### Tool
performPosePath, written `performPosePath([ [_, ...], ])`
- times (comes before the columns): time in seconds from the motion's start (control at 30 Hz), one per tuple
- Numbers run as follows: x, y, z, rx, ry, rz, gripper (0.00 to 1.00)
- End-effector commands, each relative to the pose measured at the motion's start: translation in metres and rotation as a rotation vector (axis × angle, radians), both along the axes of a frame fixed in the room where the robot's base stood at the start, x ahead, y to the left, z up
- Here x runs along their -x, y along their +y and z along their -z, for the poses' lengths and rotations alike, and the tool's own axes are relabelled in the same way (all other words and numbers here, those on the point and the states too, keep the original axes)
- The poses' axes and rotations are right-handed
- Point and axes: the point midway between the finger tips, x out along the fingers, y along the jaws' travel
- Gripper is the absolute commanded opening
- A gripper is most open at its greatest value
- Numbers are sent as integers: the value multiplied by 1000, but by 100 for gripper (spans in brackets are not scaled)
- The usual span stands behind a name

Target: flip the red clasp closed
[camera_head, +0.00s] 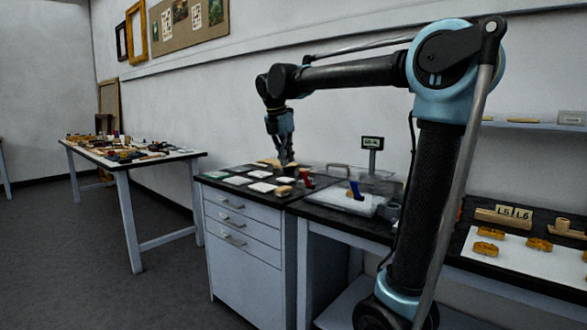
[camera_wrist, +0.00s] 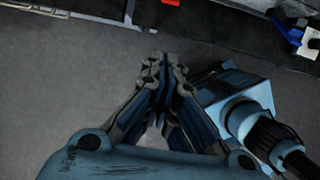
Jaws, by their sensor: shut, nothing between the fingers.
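A red clasp (camera_head: 306,178) shows small at the left end of a clear-lidded case (camera_head: 362,206) on the dark bench. It looks raised and tilted, but it is too small to tell its exact angle. In the wrist view a red piece (camera_wrist: 171,3), likely the same clasp, is cut off by the top edge. A blue clasp (camera_head: 355,189) sticks up at the case's front; a blue piece also shows in the wrist view (camera_wrist: 284,32). My gripper (camera_head: 288,162) is shut and empty, pointing down a little left of the red clasp, apart from it in the wrist view (camera_wrist: 163,62).
Pale tiles and small blocks (camera_head: 262,187) lie on the drawer cabinet's top left of the case. A small display (camera_head: 372,143) stands behind the case. A cluttered table (camera_head: 190,153) is farther left. A board with amber pieces (camera_head: 485,249) is at right.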

Motion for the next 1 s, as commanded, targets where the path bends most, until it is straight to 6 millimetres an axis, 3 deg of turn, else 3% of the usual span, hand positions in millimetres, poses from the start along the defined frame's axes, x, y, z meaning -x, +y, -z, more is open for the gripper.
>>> performPosePath([
  [0.63,-20,-16,92,0,0,1,0],
  [1.0,-43,-34,69,0,0,2,0],
])
